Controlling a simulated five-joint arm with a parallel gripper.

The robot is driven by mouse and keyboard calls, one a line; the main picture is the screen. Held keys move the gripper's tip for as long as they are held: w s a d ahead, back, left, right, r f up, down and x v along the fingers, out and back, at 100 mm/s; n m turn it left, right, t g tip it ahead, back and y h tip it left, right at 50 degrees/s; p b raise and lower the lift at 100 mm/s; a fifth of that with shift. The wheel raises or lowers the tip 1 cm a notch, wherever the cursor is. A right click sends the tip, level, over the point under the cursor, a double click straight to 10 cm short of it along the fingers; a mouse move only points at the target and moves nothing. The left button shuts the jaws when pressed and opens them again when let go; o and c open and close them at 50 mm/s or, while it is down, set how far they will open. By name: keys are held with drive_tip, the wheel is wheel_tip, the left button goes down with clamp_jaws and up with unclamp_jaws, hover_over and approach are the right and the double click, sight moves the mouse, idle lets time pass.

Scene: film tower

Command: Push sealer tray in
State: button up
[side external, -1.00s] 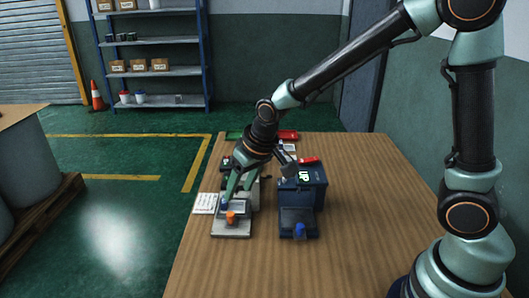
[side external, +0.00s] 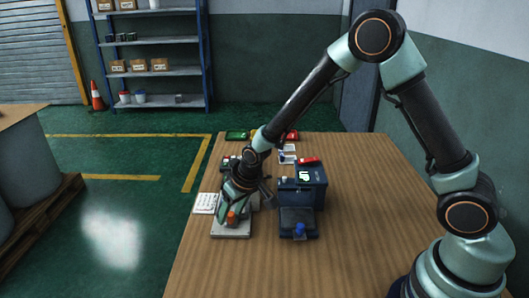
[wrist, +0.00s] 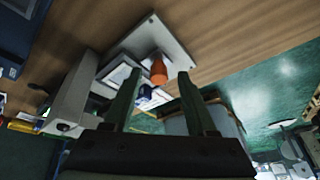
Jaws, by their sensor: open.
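Two tabletop machines stand side by side; I cannot tell for sure which is the sealer. The left one has a light grey tray (side external: 231,231) extending to the front, with an orange knob (side external: 231,218) on it. The right one is a dark blue box (side external: 318,184) with a dark tray (side external: 299,217) out in front and a blue knob (side external: 300,231). My gripper (side external: 225,214) is open, low over the left tray beside the orange knob. In the wrist view, the orange knob (wrist: 158,68) shows between my open fingertips; contact is unclear.
A white keypad-like card (side external: 205,203) lies left of the left machine. Green (side external: 236,135) and red (side external: 290,135) items lie at the table's far edge. The wooden table (side external: 365,200) is clear on the right.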

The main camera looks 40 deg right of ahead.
clamp_jaws()
drive_tip(key=shift+w+r, duration=0.1)
idle(1.3)
